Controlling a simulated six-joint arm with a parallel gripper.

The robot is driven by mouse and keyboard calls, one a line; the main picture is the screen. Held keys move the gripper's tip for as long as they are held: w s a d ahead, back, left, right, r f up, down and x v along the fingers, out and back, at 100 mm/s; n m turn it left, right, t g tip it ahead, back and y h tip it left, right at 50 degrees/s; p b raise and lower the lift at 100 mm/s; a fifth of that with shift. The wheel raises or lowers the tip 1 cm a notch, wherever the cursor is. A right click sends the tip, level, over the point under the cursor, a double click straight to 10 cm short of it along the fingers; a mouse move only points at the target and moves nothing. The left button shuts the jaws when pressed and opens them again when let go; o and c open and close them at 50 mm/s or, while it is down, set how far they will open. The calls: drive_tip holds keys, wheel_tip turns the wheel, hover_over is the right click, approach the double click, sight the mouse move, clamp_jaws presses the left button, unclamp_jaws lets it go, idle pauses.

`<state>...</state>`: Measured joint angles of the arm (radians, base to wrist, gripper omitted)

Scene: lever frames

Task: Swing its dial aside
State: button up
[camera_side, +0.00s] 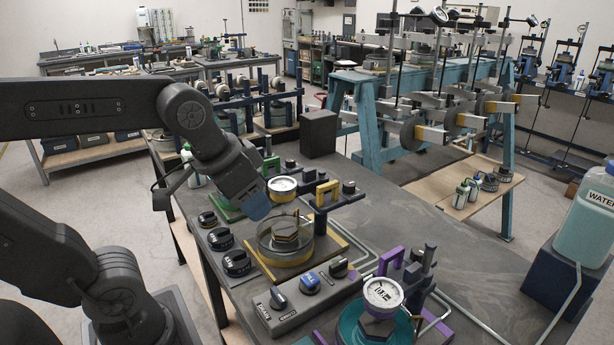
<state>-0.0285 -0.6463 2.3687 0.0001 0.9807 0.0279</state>
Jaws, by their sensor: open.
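A white round dial (283,184) with a yellow rim stands above the back of the middle station, just right of my gripper. Under it is a clear round bowl (262,246) on a yellow base, with a brownish block (286,228) inside. A yellow handle (327,192) stands right of this dial. A second white dial (383,292) sits over a block in a teal dish (350,330) at the front, beside a purple handle (391,261). My gripper (262,211) is open and points down over the left side of the clear bowl. Its fingertips look empty; contact with the bowl cannot be told.
A control box (305,292) with several knobs lies in front of the bowl; black knobs (237,262) line its left. A dark box (318,134) stands behind. A water container (590,215) is at right. The bench's right side (440,235) is mostly clear.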

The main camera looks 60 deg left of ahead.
drive_tip(key=w+a+r+g, duration=0.2)
drive_tip(key=w+a+r, duration=0.3)
drive_tip(key=w, duration=0.4)
wheel_tip(320, 180, up, 4)
drive_tip(key=g, duration=0.3)
hover_over(310, 169)
wheel_tip(310, 169, down, 14)
drive_tip(key=shift+r, duration=0.1)
clamp_jaws()
